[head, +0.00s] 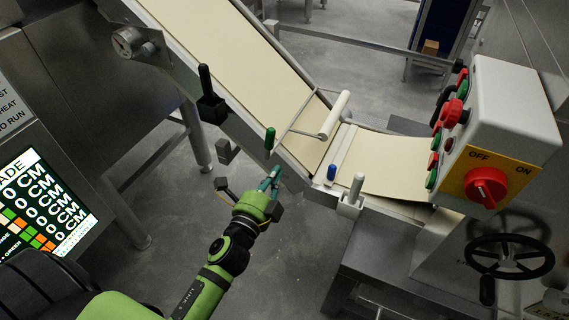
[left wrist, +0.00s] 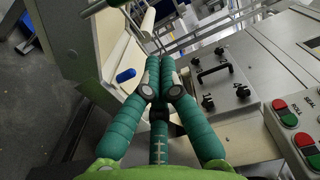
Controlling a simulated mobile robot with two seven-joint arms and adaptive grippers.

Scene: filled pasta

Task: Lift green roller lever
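The green roller lever (head: 270,138) is a short upright green handle at the near-left edge of the conveyor, in the head view. My left gripper (head: 270,178) has teal fingers and is just below and in front of the lever, apart from it in the picture. In the left wrist view the fingertips (left wrist: 160,62) lie close together with nothing seen between them, so it looks shut and empty. I cannot make out the green lever in the left wrist view. My right gripper is not in view.
A blue-capped lever (head: 332,172), which also shows in the left wrist view (left wrist: 125,75), and a white lever (head: 357,185) stand to the right. A black lever (head: 205,80) stands left. A white roller (head: 335,115) spans the belt (head: 225,45). A control box (head: 510,110) is at right.

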